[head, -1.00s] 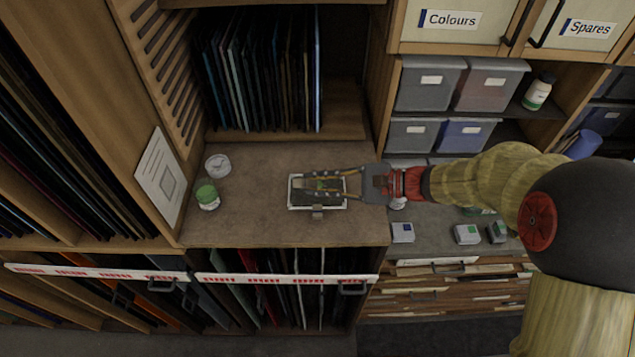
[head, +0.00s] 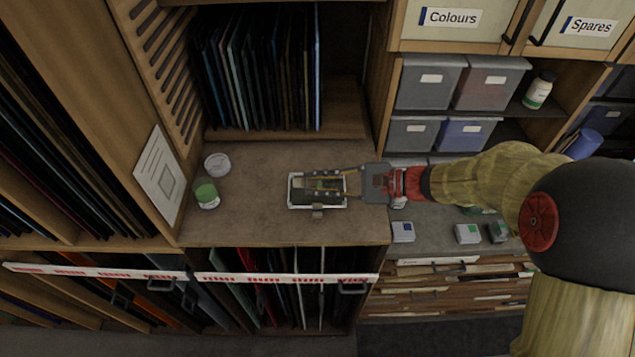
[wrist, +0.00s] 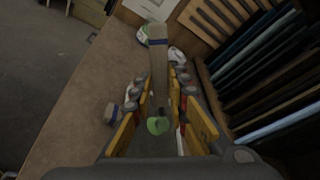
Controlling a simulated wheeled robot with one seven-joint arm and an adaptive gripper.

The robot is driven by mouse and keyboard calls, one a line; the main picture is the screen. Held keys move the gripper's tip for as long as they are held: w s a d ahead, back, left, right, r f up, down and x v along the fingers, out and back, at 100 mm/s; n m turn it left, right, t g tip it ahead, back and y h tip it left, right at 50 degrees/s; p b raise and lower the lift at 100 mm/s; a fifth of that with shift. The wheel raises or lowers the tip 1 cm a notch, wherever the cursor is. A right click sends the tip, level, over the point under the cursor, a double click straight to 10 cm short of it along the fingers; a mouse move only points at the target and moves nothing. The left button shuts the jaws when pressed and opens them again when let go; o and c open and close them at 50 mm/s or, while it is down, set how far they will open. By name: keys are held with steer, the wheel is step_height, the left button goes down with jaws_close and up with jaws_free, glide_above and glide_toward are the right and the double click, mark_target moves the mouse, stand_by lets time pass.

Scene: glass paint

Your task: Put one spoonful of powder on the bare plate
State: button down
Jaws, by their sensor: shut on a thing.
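My gripper (head: 306,184) reaches in from the right, over a white-rimmed tray (head: 292,207) with a dark inside on the brown counter. In the wrist view its yellow fingers (wrist: 163,82) are shut on a long grey-brown handle (wrist: 159,65) with a blue band, which looks like the spoon's. A small round green patch (wrist: 157,126) shows between the fingers; I cannot tell whether it is powder in the spoon or on a plate. A green-lidded jar (head: 207,196) and a white round dish (head: 217,166) stand to the left. The fingers partly hide the tray's inside.
A small grey block (head: 317,212) sits at the tray's front edge. Upright panes (head: 265,70) fill the rack behind. The counter's front left is bare.

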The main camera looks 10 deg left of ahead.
stand_by(0.3)
steer(key=shift+r+p, duration=0.65)
steer(key=shift+r, duration=0.4)
step_height(320, 180, up, 4)
steer(key=shift+p, duration=1.05)
